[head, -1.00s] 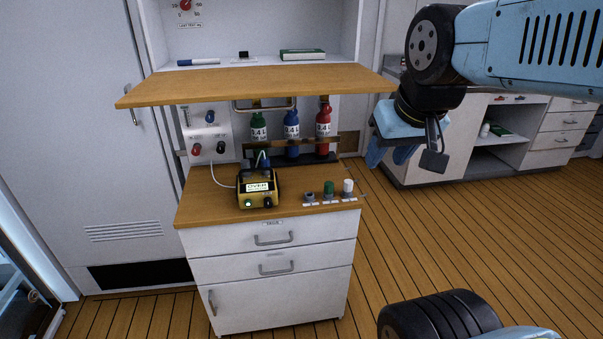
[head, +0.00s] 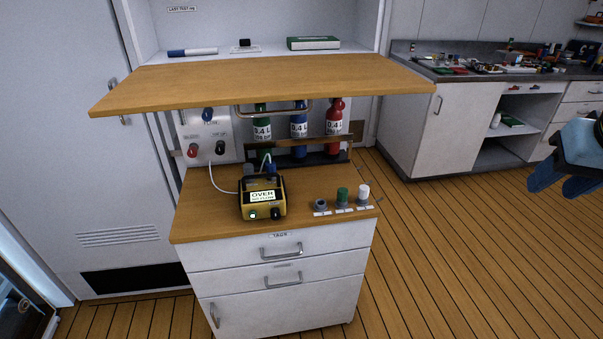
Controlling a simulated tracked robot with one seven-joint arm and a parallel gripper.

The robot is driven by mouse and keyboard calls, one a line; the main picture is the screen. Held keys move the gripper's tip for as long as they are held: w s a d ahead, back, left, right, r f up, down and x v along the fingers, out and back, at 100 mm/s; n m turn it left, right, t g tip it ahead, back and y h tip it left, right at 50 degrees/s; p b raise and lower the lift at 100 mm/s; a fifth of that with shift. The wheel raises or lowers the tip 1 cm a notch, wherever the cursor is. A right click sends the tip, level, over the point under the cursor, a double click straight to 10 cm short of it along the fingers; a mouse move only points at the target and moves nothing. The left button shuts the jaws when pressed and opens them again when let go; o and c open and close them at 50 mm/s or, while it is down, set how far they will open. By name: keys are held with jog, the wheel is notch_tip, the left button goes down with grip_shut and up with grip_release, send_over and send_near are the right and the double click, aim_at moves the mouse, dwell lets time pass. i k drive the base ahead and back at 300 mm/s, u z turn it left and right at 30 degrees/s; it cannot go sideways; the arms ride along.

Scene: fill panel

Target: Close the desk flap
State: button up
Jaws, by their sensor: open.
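The desk flap (head: 265,82) is a wooden board that stands out level from the white cabinet, below an open compartment. It is open. A metal bar handle (head: 273,110) shows just under its front edge. My gripper (head: 565,187) is at the far right edge of the head view, with blue fingers pointing down. It is open and empty, well to the right of the flap and apart from it. Part of the gripper and most of my arm are cut off by the frame.
Below the flap, a wooden counter (head: 205,215) holds a yellow meter (head: 263,197) and several small knobs. Green, blue and red bottles (head: 333,118) stand behind. A marker (head: 190,52) and a green-white box (head: 313,43) lie in the compartment. Floor to the right is clear.

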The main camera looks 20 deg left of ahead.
aim_at(236, 82)
jog(key=u, duration=0.15)
jog(key=k, duration=1.2)
jog(key=u, duration=0.8)
jog(key=i, duration=1)
jog(key=z, duration=0.15)
jog(key=k, duration=0.1)
jog(key=u, duration=0.1)
